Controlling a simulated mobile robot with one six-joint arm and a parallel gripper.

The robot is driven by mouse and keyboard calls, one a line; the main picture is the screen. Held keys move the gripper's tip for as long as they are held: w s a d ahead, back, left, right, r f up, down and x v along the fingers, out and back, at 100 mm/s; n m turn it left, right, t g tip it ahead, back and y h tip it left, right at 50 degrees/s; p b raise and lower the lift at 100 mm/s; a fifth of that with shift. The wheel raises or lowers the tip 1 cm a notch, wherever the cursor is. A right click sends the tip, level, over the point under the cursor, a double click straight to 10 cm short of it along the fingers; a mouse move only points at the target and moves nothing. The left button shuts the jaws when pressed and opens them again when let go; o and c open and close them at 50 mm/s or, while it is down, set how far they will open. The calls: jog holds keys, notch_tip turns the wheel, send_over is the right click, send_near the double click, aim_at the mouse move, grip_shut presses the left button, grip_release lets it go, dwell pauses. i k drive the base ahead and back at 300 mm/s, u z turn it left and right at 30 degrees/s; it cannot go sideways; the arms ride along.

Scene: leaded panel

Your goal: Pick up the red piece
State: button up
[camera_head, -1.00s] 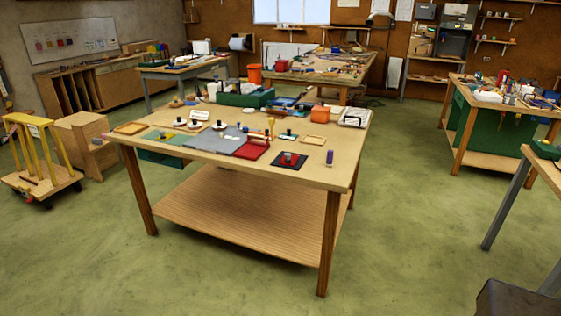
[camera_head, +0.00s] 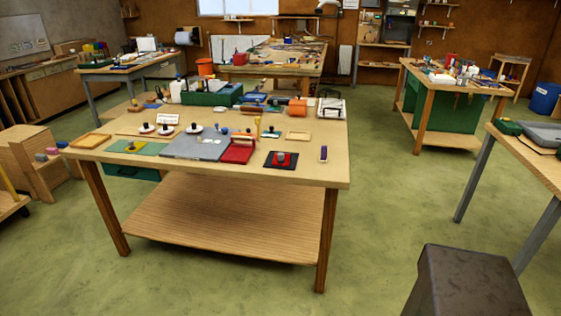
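A small red piece (camera_head: 289,164) with a grey knob on top lies on a dark square (camera_head: 271,164) near the front right of the wooden table (camera_head: 300,177). A larger red flat piece (camera_head: 236,155) lies to its left, against the grey sheet (camera_head: 196,149). From here I cannot tell which of the two the task means. My gripper does not show in the camera_head view, so both red pieces stand clear of it.
A purple-and-white roll (camera_head: 323,154) stands right of the dark square. Knobbed pieces and a green box (camera_head: 212,96) are farther back. A dark block (camera_head: 465,285) fills the lower right. Green floor (camera_head: 395,210) is open right of the table.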

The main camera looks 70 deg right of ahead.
aim_at(282, 155)
jog(key=z, duration=0.35)
jog(key=i, duration=0.7)
jog(key=z, duration=0.95)
jog(key=i, duration=0.65)
jog(key=z, duration=0.25)
